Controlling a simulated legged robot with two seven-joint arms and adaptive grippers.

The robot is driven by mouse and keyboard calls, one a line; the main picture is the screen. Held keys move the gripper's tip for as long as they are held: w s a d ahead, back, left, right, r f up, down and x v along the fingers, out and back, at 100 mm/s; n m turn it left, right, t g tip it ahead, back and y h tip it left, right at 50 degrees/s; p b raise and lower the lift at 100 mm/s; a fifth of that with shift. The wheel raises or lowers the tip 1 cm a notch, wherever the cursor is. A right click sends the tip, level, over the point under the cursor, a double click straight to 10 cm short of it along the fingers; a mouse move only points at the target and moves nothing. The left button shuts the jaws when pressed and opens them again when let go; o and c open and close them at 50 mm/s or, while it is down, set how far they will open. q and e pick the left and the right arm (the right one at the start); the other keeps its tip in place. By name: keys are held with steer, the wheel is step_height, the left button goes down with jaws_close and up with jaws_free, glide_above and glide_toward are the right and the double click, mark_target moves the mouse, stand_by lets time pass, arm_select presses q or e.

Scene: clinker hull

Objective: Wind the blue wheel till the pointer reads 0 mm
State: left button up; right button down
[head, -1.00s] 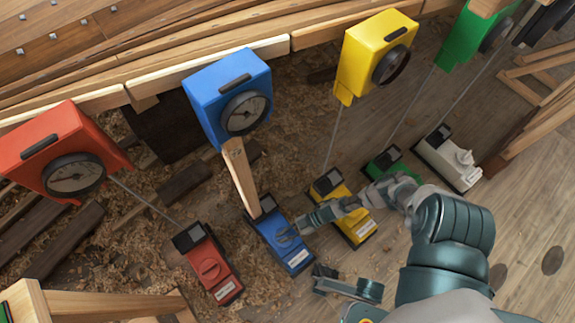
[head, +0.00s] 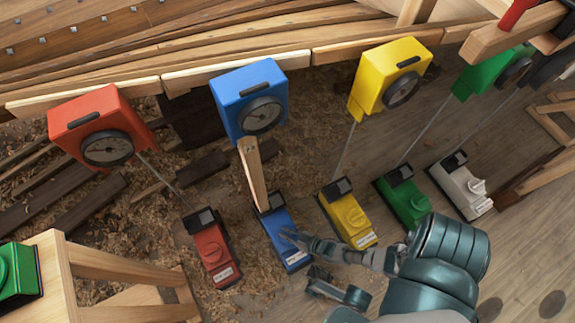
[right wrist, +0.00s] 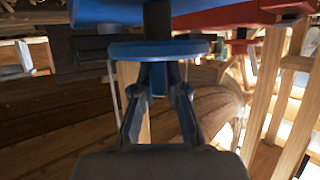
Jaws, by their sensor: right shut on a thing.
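The blue dial box (head: 250,95) sits on the hull's edge. Its round dial (head: 262,116) faces me, but its pointer is too small to read. A wooden strip (head: 253,175) runs down from it to the blue lower unit (head: 283,235) on the ground. My right gripper (head: 287,238) reaches in from the right to this lower unit. In the right wrist view the blue wheel (right wrist: 158,49) is a flat disc, with my right fingers (right wrist: 158,82) closed at it.
Red (head: 100,125), yellow (head: 390,75) and green (head: 490,70) dial boxes line the hull edge. Red (head: 213,252), yellow (head: 348,215), green (head: 403,195) and white (head: 462,185) lower units stand nearby. A wooden trestle (head: 120,270) is at lower left.

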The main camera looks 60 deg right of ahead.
steer(key=shift+w+d+r+h, duration=0.1)
steer(key=shift+w+h, duration=0.05)
steer(key=shift+h, duration=0.15)
steer(key=c, duration=1.2)
jaws_free()
steer(key=v, duration=1.2)
